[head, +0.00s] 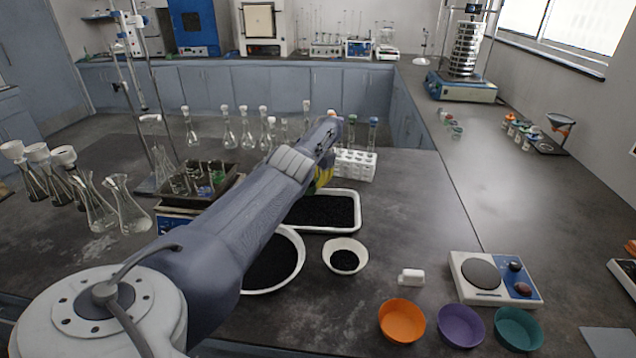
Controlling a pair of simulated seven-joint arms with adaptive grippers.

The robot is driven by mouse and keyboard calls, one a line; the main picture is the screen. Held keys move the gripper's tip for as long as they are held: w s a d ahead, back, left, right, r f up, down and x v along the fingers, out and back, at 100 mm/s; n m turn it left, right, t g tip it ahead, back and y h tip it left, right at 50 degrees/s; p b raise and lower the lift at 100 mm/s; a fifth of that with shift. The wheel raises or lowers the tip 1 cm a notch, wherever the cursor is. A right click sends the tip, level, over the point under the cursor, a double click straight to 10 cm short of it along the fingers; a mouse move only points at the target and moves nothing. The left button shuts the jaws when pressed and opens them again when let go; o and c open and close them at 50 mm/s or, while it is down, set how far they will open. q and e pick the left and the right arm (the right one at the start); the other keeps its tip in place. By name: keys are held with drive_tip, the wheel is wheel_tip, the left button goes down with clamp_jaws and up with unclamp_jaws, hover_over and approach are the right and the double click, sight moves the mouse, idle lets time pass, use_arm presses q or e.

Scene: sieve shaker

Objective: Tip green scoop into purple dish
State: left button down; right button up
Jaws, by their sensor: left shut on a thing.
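The purple dish (461,327) stands at the front right of the bench, between an orange dish (402,321) and a teal dish (519,329). It looks empty. My left arm reaches from the lower left across the bench. My left gripper (326,168) is over the back of the white tray (358,206), far to the upper left of the purple dish. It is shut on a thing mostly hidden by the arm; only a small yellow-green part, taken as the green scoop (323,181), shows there. Its load cannot be seen. My right gripper is not in view.
The tray, a large round bowl (300,262) and a small white bowl (345,243) hold black grains. A test-tube rack (356,164) stands behind the tray. A white balance (470,270) and a small white block (411,276) sit behind the dishes. The middle right of the bench is clear.

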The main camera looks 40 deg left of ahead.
use_arm(q)
drive_tip(key=shift+a+r, duration=0.15)
drive_tip(key=shift+r, duration=0.05)
drive_tip(key=shift+s+r, duration=0.25)
drive_tip(key=shift+r, duration=0.05)
idle(0.3)
drive_tip(key=shift+w+d+f, duration=0.2)
drive_tip(key=shift+w, duration=0.25)
drive_tip(key=shift+d+f, duration=0.1)
drive_tip(key=shift+d, duration=0.1)
idle(0.7)
drive_tip(key=shift+w+d+f, duration=0.15)
drive_tip(key=shift+d, duration=0.25)
drive_tip(key=shift+w+d+f, duration=0.1)
drive_tip(key=shift+d, duration=0.3)
idle(0.9)
drive_tip(key=shift+w+d+f, duration=0.2)
drive_tip(key=shift+d, duration=0.1)
drive_tip(key=shift+w+d+f, duration=0.1)
drive_tip(key=shift+w+d, duration=0.05)
drive_tip(key=shift+d, duration=0.3)
drive_tip(key=shift+w+d+f, duration=0.1)
drive_tip(key=shift+d, duration=0.35)
drive_tip(key=shift+d, duration=0.1)
